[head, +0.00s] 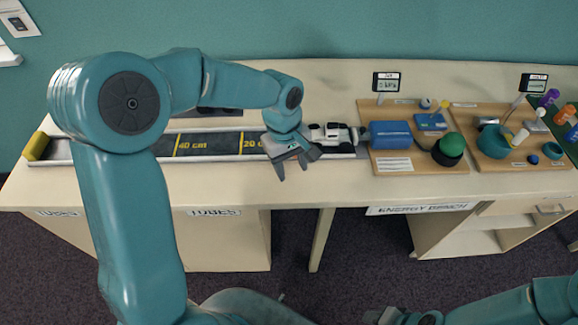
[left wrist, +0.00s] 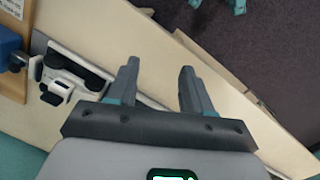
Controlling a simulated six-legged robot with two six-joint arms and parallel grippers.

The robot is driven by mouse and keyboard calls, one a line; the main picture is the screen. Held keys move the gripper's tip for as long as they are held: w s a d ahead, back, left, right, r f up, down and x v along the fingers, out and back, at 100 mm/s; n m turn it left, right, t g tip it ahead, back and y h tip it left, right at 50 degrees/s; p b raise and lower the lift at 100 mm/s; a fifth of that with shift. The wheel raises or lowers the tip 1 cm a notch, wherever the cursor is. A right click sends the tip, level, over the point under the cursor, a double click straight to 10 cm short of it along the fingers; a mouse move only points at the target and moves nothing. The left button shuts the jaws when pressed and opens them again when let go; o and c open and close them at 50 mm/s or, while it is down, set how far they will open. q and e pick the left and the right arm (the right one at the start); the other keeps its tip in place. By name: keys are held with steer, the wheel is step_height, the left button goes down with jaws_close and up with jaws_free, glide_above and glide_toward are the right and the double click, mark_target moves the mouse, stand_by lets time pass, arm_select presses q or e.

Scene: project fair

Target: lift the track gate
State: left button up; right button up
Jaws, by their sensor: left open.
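The dark track (head: 210,143) with yellow marks runs along the table. At its right end sits a white and black piece (head: 328,133), with a small dark upright part (head: 356,134) beside it. I cannot tell for sure which part is the gate. In the left wrist view the white and black piece (left wrist: 80,66) lies left of the fingers. My left gripper (head: 297,164) is open and empty, just left of and in front of that piece, apart from it. Its fingers also show in the left wrist view (left wrist: 160,72). My right gripper (head: 402,318) is partly cut off at the bottom edge.
A yellow block (head: 37,146) stands at the track's left end. Right of the track, a wooden board (head: 395,163) holds a blue box (head: 390,134) and a green dome (head: 452,144). Another board (head: 500,160) lies further right. The table front is clear.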

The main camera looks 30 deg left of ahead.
arm_select(q)
steer(key=shift+a, duration=0.1)
stand_by(0.3)
steer(key=s+d+f+m+g+h, duration=0.1)
steer(key=s+d+f+m, duration=0.3)
steer(key=s+f, duration=0.7)
steer(key=s+d+f+m+g+h, duration=0.1)
steer(key=s+d+f+g+h, duration=0.1)
steer(key=s+d+f, duration=0.8)
steer(key=w+a+f+m+t, duration=0.2)
steer(key=w+a+m+t, duration=0.1)
steer(key=w+a+m, duration=0.1)
steer(key=shift+w+f+t+y, duration=0.3)
steer(key=shift+w, duration=0.1)
